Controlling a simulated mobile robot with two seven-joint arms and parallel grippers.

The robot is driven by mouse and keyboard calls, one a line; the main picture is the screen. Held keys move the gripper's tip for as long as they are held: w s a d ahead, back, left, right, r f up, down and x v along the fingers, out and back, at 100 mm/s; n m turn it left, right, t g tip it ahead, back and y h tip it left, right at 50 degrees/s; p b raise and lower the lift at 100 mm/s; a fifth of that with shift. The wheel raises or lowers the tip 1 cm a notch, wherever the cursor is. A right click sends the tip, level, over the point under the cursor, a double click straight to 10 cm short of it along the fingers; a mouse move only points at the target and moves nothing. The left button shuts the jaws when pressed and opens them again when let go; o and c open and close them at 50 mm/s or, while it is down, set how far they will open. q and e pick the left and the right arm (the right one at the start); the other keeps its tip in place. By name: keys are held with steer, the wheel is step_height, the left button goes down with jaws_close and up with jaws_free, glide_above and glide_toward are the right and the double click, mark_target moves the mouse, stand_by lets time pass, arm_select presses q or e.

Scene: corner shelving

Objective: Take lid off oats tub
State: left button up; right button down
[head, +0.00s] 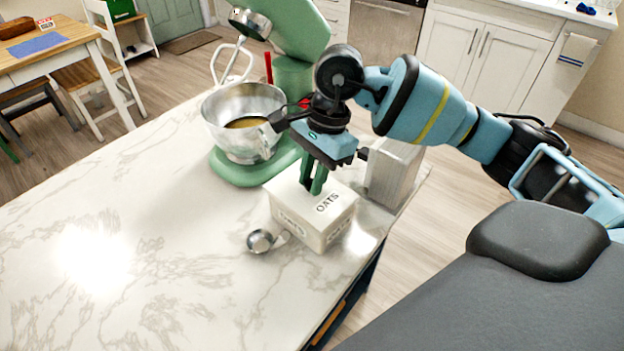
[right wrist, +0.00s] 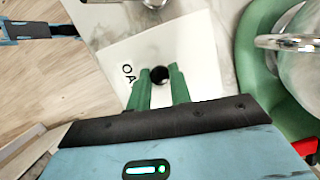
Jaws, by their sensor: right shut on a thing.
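The white oats tub (head: 322,238), a square box marked OATS, stands upright near the counter's right edge. Its white lid (head: 340,200) is on top, and the lid also shows in the right wrist view (right wrist: 195,45). My right gripper (head: 313,190) points down over the middle of the lid. Its green fingers (right wrist: 159,84) are shut on the lid's small dark knob (right wrist: 159,73), which they partly hide. I see no clear gap between lid and tub. My left gripper does not show in the head view.
A green stand mixer (head: 293,75) with a steel bowl (head: 236,107) stands close behind and left. A metal scoop (head: 261,241) lies left of the tub. A grey block (head: 396,172) stands behind it on the right. The marble counter (head: 130,200) is clear at left.

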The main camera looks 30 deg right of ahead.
mark_target(309, 186)
steer(key=shift+r, duration=0.5)
steer(key=shift+s+r, duration=0.2)
steer(key=shift+r, duration=0.8)
arm_select(q)
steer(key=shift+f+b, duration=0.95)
steer(key=shift+b, duration=0.05)
arm_select(e)
steer(key=s+d+r, duration=0.1)
steer(key=s, duration=1.4)
steer(key=shift+s+d+r, duration=0.2)
steer(key=shift+s+d, duration=0.05)
steer(key=shift+s, duration=0.05)
